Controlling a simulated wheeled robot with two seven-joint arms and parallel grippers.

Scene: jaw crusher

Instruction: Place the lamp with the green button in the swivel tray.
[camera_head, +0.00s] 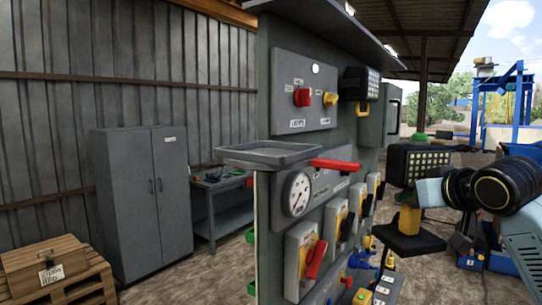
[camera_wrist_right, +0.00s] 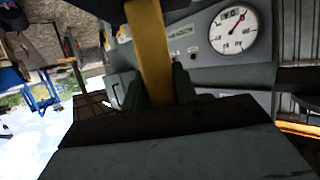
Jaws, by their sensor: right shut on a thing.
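The lamp (camera_head: 418,165) has a dark body with a grid of pale lights, a green button on top, a yellow handle and a flat black base. It hangs upright in the air right of the control panel in the head view. My right gripper (camera_head: 421,198) is shut on its yellow handle; the handle also shows between the fingers in the wrist view (camera_wrist_right: 150,45). The swivel tray (camera_head: 268,155) is a shallow grey tray on the panel's left, with a red handle at its right. It looks empty and is apart from the lamp. My left gripper is out of view.
The control panel (camera_head: 303,92) carries knobs, a gauge (camera_head: 297,194), and red and yellow switch levers below the tray. A second dark lamp (camera_head: 361,84) with a yellow handle is at the panel's upper right.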

